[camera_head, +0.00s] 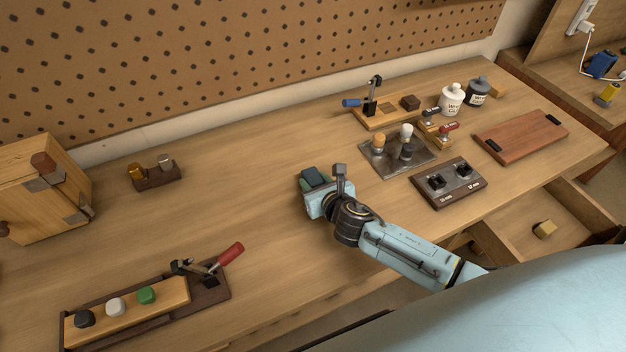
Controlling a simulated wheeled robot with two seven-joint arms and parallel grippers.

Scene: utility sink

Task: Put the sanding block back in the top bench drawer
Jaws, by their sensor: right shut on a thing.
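My right gripper (327,183) is over the middle of the bench top, its arm coming in from the lower right. It is shut on a dark grey-green block (312,176), which looks like the sanding block. The fingers hide part of the block, and I cannot tell whether it touches the bench. A bench drawer (515,234) stands open at the right, below the bench top. My left gripper is not in view.
A dark switch box (448,183), a metal plate with knobs (397,157) and a reddish board (520,136) stand right of the gripper. A wooden cabinet (40,190) and a tray with coloured knobs (130,305) are left. The bench's middle left is clear.

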